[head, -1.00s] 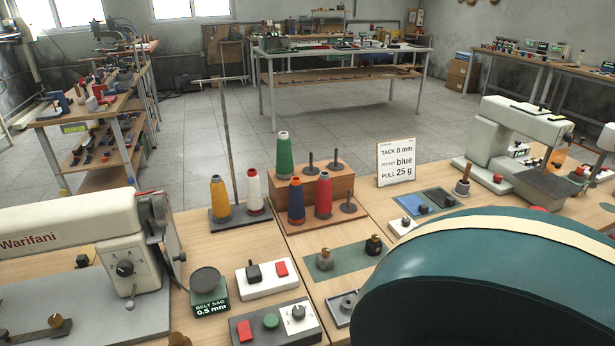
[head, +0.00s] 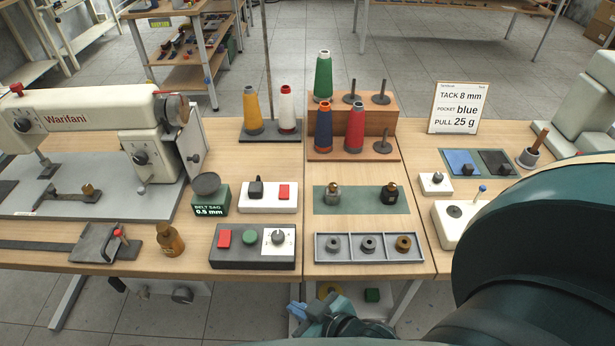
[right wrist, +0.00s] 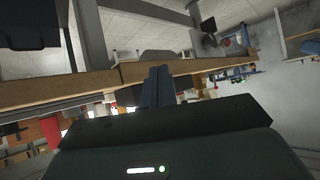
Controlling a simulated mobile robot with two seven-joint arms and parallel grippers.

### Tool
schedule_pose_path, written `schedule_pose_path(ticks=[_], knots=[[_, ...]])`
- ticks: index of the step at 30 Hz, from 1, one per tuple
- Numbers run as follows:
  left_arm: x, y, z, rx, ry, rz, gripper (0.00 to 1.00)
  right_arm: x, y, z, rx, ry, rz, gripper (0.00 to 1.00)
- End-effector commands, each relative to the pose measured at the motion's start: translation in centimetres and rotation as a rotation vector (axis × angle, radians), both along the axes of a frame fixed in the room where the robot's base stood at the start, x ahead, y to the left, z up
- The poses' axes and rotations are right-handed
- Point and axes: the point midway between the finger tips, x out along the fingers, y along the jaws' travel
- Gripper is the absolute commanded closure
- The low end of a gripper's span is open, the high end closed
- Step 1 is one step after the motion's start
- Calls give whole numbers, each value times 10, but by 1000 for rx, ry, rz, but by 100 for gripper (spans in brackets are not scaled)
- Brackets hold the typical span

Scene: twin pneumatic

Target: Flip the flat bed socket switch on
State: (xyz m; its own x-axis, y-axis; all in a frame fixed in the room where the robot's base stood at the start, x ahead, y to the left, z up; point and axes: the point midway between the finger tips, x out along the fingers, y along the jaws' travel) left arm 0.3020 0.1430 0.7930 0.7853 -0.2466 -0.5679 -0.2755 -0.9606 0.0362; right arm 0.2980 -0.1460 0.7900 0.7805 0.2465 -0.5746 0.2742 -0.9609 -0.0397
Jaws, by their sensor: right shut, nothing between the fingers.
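A white socket box (head: 267,196) stands on the table right of the flat bed sewing machine (head: 95,125). It carries a black plug (head: 256,189) and a red rocker switch (head: 284,191); I cannot tell which way the rocker is tipped. My right gripper (head: 300,312) is low in front of the table's front edge, apart from the box and below it in the picture. Its blue fingers are shut and empty, as the right wrist view (right wrist: 157,88) also shows. That view does not clearly show the socket box. My left gripper is not in view.
A grey control box (head: 253,246) with a red switch, green button and dial stands in front of the socket box. A belt sag block (head: 210,194) is just left of it. A grey tray (head: 369,248) lies to the right. Thread cones (head: 323,77) stand behind.

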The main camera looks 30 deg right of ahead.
Motion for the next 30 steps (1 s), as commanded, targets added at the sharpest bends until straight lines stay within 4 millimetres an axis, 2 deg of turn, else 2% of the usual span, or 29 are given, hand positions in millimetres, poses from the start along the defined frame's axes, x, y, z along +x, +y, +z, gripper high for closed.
schedule_pose_path(ticks=[12,17,23,30], knots=[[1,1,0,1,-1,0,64,6,0,3,1,-13,0,100],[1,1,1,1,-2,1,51,7,0,7,-4,5,-4,100],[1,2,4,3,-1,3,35,4,-16,20,-63,143,-21,100],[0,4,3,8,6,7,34,-12,-43,41,-142,329,-28,100]])
